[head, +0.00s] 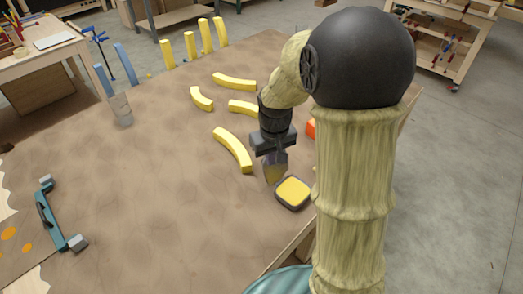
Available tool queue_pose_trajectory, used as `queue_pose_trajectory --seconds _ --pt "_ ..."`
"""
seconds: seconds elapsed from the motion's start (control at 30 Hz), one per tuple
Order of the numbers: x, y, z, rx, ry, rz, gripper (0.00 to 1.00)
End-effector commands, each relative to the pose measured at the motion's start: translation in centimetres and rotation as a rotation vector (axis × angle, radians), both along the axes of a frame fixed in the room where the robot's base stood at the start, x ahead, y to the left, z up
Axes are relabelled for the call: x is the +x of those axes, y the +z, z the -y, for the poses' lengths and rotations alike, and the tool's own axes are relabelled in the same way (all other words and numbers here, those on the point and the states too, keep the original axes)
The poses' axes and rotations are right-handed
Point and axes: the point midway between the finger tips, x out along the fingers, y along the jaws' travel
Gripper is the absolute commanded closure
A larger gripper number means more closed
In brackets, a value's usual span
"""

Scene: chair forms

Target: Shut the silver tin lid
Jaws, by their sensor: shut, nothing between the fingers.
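A small tin (293,193) with a dark grey rim and a yellow inside or top face sits near the table's right edge. A silver-grey panel (275,168), which looks like its raised lid, stands at the tin's far left side. My gripper (271,153) points down just above and behind this panel. It is shut with nothing held. The fingertips are partly hidden by the panel, and I cannot tell whether they touch it.
Several curved yellow pieces (232,149) lie left of my arm. An orange piece (311,129) is partly hidden behind my arm.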

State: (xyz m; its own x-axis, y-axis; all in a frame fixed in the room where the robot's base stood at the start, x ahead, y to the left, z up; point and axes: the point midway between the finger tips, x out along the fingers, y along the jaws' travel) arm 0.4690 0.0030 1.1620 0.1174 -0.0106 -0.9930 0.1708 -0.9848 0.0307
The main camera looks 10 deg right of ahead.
Motion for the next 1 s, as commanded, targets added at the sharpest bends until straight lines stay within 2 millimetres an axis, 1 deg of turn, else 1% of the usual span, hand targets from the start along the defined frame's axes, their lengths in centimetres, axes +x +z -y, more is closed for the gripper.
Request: queue_pose_trajectory --seconds 0.03,0.2,0.4,0.6,0.7,0.8,0.9,1.0 --pt "1.8 -0.1 -0.1 -0.006 0.023 -0.016 1.0" --pt "6.8 -0.7 -0.4 -0.024 0.106 -0.071 1.0" --pt "12.0 -1.9 -0.8 -0.045 0.203 -0.138 1.0" --pt "16.3 -3.6 -1.4 -0.062 0.299 -0.206 1.0" --pt "18.0 -4.6 -1.7 -0.07 0.345 -0.237 1.0" --pt "19.2 -5.4 -1.9 -0.075 0.381 -0.262 1.0" --pt "19.8 -5.8 -2.1 -0.078 0.403 -0.276 1.0" --pt "20.0 -5.9 -2.2 -0.08 0.412 -0.283 1.0"
